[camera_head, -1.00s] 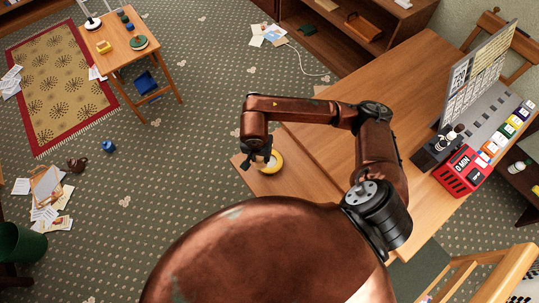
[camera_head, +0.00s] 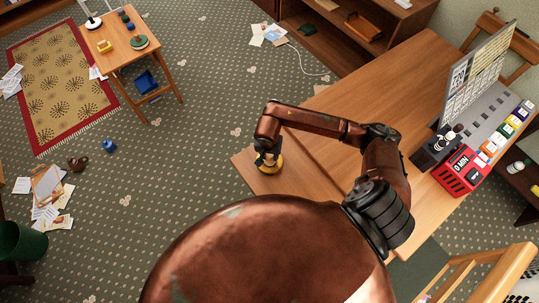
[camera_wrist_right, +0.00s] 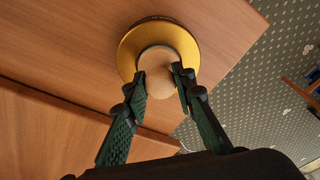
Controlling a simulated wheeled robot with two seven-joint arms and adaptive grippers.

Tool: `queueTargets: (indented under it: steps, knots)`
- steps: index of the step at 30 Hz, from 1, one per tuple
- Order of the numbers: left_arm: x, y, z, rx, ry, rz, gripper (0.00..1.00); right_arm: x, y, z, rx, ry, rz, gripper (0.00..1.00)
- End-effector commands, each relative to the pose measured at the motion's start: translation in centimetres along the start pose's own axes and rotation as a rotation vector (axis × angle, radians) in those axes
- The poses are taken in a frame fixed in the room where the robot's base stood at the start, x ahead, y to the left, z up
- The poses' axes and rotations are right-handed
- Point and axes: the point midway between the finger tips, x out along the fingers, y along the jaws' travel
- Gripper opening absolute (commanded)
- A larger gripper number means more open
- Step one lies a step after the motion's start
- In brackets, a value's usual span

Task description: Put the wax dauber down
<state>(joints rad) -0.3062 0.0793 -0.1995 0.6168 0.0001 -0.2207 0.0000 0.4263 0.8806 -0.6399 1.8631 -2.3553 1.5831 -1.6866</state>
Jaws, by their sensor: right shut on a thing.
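My right gripper (camera_head: 266,161) is over the near left corner of the wooden table and points down. In the right wrist view its two fingers (camera_wrist_right: 160,76) are shut on a pale, rounded wooden knob, which I take to be the wax dauber (camera_wrist_right: 160,84). The ring also shows under the gripper in the head view (camera_head: 270,171). The dauber's lower end is hidden, so I cannot tell whether it touches the table. My left gripper is not in view.
The table (camera_head: 390,75) is bare across its middle. A red timer box (camera_head: 462,172), a calendar board (camera_head: 478,75) and a row of coloured cards stand at its right. The table's edge is close to the ring. A wooden chair (camera_head: 480,275) is at the lower right.

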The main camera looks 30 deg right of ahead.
Motion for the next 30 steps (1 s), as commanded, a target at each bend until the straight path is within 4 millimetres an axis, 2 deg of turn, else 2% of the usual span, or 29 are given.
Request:
queueTargets:
  steps: [6,7,14,25,30]
  knots:
    - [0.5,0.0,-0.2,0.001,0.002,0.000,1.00,0.4,0.0,0.1,-0.002,0.000,0.000,0.00]
    - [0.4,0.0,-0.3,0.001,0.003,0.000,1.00,0.4,0.0,0.1,-0.002,-0.001,0.000,0.25]
    - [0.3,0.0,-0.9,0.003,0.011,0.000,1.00,0.3,0.0,0.1,-0.001,-0.001,0.000,0.41]
    - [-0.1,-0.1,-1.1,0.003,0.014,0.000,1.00,-0.2,0.0,0.0,0.000,-0.001,0.000,0.41]
    - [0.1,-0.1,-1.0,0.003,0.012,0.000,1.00,-2.7,-0.1,-0.1,-0.003,0.004,-0.002,0.41]
